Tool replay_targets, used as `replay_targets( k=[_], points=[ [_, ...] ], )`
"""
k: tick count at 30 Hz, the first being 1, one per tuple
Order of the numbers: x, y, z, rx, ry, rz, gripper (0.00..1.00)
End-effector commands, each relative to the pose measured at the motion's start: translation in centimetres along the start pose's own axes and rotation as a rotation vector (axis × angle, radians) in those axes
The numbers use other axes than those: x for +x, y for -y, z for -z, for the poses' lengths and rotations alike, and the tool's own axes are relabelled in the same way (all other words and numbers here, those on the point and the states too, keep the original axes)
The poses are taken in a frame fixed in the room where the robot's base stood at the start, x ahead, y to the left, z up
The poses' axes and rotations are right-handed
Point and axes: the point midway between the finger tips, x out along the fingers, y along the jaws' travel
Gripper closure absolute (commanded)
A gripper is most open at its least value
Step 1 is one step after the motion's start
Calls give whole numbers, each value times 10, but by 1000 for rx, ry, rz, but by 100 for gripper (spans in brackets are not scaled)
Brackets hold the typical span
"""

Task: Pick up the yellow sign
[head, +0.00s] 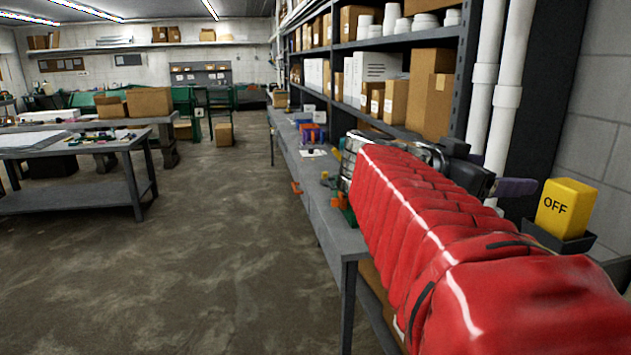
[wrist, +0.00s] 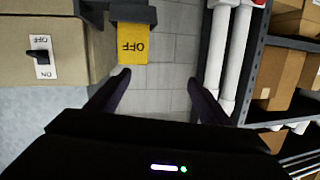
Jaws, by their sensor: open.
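In the wrist view the yellow sign (wrist: 132,45) appears upside down, with the dark holder (wrist: 133,14) at the top edge. My gripper (wrist: 158,78) is open and empty, its two dark fingers spread. The sign shows beyond the fingertips, nearer the left finger, and is apart from them. In the head view a dark finger shows to the left of the sign; my red-sleeved arm hides part of the gripper.
A beige box with an ON/OFF switch (wrist: 60,50) is left of the sign in the wrist view. White pipes (head: 507,95) and shelving with cardboard boxes (head: 430,88) stand beyond my arm. A grey workbench (head: 300,165) runs below.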

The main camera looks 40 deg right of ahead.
Motion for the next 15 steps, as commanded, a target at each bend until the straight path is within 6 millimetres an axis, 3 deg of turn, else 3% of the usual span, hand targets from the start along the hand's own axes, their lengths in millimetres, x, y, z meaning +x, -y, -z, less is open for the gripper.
replay_targets(
  k=[3, 6, 15],
  points=[
    [8, -29, -11, -30, 69, -131, 27],
    [9, -40, -16, -47, 102, -183, 27],
    [9, -43, -18, -52, 112, -196, 27]
  ],
)
